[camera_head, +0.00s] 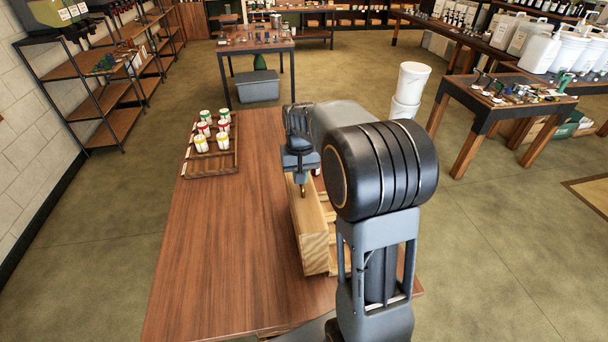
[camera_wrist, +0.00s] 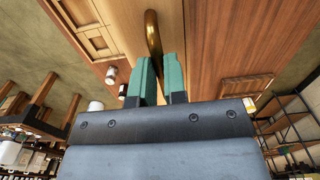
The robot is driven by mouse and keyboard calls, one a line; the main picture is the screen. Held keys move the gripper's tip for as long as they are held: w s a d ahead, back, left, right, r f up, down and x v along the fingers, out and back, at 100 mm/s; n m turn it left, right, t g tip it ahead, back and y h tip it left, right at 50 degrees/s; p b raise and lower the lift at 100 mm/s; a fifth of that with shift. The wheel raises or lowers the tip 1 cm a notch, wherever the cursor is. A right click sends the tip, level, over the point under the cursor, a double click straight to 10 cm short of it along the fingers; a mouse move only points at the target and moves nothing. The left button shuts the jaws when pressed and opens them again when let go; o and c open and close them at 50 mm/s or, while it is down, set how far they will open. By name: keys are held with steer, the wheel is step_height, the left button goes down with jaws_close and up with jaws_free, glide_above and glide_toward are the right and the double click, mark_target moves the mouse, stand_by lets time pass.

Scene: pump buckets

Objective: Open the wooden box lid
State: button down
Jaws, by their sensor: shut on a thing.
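The light wooden box (camera_head: 309,238) stands near the right edge of the brown table, partly hidden behind my arm in the head view. In the wrist view its pale wood (camera_wrist: 125,22) fills the upper middle, with framed compartments (camera_wrist: 88,42) to the left. A curved brass handle (camera_wrist: 152,34) is attached to the wood. My gripper (camera_wrist: 159,75) is shut on the handle's near end, between its green fingertips. In the head view my gripper (camera_head: 301,176) is over the box's far end, with the brass just below it. The lid's exact angle cannot be told.
The table's left and front (camera_head: 215,260) are clear. White buckets (camera_head: 412,78) stand beyond the table, and a cluttered side table (camera_head: 466,108) stands at the right.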

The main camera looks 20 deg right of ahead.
steer(key=shift+a, duration=0.1)
steer(key=c, duration=1.2)
jaws_free()
steer(key=shift+o, duration=0.2)
steer(key=shift+r, duration=0.1)
step_height(320, 180, up, 14)
steer(key=shift+f+b, duration=0.2)
steer(key=shift+b, duration=0.25)
